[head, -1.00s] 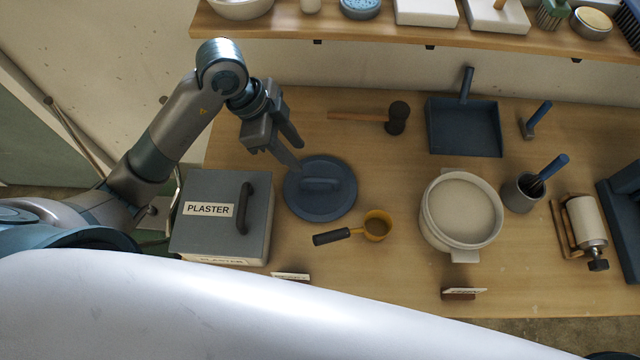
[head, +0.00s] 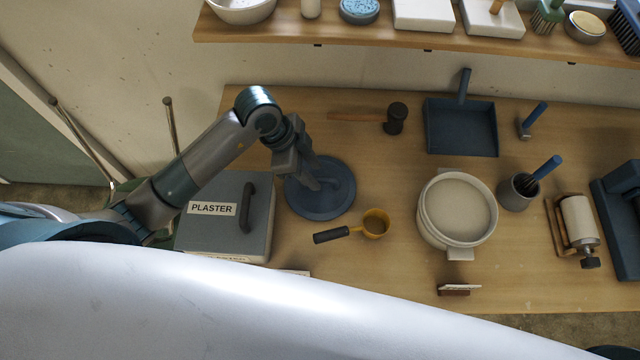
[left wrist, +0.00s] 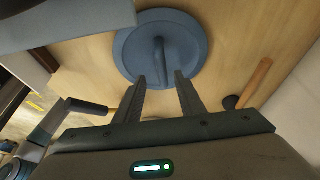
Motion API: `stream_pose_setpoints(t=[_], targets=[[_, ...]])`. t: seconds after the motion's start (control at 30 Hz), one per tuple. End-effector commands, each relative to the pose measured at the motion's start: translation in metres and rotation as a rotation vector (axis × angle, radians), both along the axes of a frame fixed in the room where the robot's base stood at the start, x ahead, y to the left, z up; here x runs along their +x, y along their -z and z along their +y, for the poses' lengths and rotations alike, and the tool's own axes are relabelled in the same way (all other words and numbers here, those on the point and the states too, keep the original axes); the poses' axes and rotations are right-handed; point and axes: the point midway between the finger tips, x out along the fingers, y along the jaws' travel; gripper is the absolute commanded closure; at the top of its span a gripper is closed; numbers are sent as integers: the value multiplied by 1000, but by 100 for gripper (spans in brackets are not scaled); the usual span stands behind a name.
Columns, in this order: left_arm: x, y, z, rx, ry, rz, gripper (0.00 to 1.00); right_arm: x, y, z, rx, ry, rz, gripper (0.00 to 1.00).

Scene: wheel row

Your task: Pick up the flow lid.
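The lid (head: 335,208) is a round blue disc with a bar handle on top, lying flat on the table right of the plaster box. It also shows in the left wrist view (left wrist: 193,38), with its handle (left wrist: 160,58) pointing toward the gripper. My left gripper (head: 314,186) is over the lid in the head view and hides part of the lid and handle. In the left wrist view my left gripper (left wrist: 161,78) is open, and the near end of the handle appears between its fingertips. Contact cannot be told. My right gripper is not in view.
The grey plaster box (head: 205,235) stands close left of the lid. A yellow ladle (head: 376,222) lies just right and in front. A mallet (head: 394,118) lies behind, a dustpan (head: 462,130) back right. A tub of pale powder (head: 432,230) stands right. A shelf (head: 400,38) overhangs behind.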

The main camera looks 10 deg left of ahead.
Motion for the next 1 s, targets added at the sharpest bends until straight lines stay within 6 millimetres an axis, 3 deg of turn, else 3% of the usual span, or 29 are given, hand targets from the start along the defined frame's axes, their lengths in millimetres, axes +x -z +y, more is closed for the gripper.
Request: stream_pose_setpoints(t=[0.17, 0.6, 1.0], targets=[[2, 6, -2, 0, -2, 4, 64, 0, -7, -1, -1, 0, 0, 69], [8, 47, -17, 0, -2, 2, 64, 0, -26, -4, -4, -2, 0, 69], [8, 48, -17, 0, -1, 0, 64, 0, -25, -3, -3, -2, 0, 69]])
